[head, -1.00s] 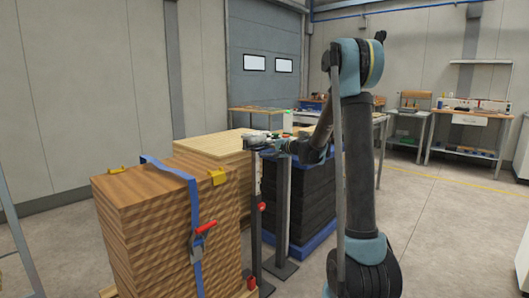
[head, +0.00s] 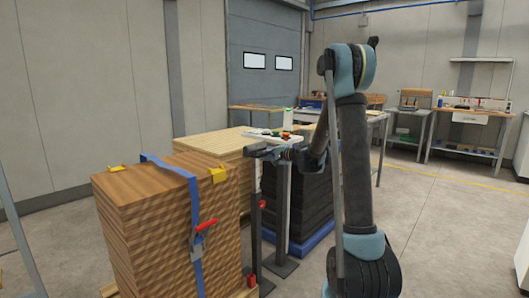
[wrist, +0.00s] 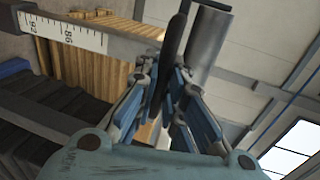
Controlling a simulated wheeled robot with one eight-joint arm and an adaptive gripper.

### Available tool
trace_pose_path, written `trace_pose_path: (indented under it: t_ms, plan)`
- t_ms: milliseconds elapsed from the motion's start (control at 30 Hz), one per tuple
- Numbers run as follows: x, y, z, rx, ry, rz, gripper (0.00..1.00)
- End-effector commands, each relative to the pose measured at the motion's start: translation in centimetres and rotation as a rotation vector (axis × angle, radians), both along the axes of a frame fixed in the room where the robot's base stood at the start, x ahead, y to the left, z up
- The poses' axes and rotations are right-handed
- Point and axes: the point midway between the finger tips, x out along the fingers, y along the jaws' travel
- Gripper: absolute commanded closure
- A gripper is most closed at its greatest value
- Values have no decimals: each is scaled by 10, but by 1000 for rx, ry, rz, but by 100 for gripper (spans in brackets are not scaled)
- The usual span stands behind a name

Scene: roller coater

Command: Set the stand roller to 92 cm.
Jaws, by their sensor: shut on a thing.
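The stand roller (head: 256,215) is a dark upright post beside the wood stack, with a red knob (head: 262,204) partway up. In the wrist view its grey roller (wrist: 208,38) shows at the top. A white scale (wrist: 70,33) on the post reads 86 and 92, with 92 nearer the left edge. My gripper (head: 258,151) is at the top of the stand. In the wrist view, my gripper (wrist: 170,85) is shut on a dark bar (wrist: 175,38) next to the roller. The clamping point against the scale is not visible.
A strapped wood stack (head: 150,220) with yellow corner pieces and a red-handled buckle stands at left. A paler stack (head: 212,143) and a dark stack on a blue base (head: 312,205) stand behind. Another post (head: 282,215) is close by. Floor at right is open.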

Motion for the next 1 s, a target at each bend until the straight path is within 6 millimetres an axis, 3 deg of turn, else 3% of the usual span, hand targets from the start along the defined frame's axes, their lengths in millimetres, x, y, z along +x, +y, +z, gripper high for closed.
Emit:
trace_pose_path:
  t_ms: [167, 467, 500, 600, 1000]
  plan:
    - [0, -1, -16, 0, 0, -1, 100]
    - [-1, -1, -17, 0, 0, -1, 100]
    - [-1, -1, -17, 0, 0, -1, 88]
    - [-1, -1, -17, 0, 0, -1, 69]
    - [-2, -4, -16, 0, 0, -1, 69]
